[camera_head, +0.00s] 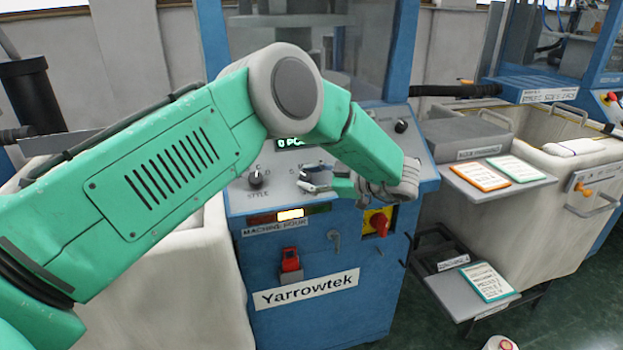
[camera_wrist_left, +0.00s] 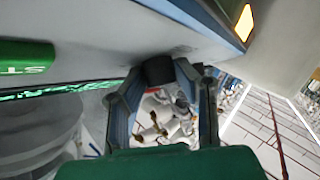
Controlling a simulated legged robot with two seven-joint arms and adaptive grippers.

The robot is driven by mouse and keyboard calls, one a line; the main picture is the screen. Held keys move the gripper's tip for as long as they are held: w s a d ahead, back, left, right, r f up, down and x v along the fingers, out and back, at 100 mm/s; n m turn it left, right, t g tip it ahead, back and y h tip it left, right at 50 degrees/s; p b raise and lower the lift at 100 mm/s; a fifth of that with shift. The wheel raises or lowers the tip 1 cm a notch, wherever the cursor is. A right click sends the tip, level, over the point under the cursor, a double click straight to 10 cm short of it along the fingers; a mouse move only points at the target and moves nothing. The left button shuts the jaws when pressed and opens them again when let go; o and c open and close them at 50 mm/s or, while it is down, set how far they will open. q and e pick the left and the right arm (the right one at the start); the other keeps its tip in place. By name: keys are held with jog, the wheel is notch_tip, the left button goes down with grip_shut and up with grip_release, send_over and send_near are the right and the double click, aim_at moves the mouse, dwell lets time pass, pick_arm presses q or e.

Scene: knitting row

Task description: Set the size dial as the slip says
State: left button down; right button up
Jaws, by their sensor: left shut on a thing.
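My left gripper (camera_head: 318,184) reaches across the blue machine's control panel and is shut on the size dial. In the left wrist view the dial (camera_wrist_left: 158,71) is a dark round knob between the two fingertips (camera_wrist_left: 160,78). In the head view the fingers and arm largely hide it, and its pointer setting cannot be read. A slip with a teal border (camera_head: 487,281) lies on the low grey shelf at the right; its small print is not clearly legible. My right gripper is not in view.
The style dial (camera_head: 256,180) is left of my gripper. An amber lamp (camera_head: 290,214) is lit below. A red-and-yellow switch (camera_head: 378,222) sits lower right. An orange-bordered card (camera_head: 480,175) and a green-bordered card (camera_head: 515,168) lie on an upper shelf. My forearm covers the panel's upper part.

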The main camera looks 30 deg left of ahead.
pick_arm(q)
jog(key=shift+a, duration=0.1)
jog(key=c, duration=1.4)
grip_release()
jog(key=shift+s, duration=0.1)
jog(key=shift+o, duration=0.6)
jog(key=shift+s+a+r, duration=0.1)
jog(key=shift+r, duration=0.05)
jog(key=shift+d, duration=0.25)
jog(key=v, duration=1.1)
jog(key=shift+d, duration=0.3)
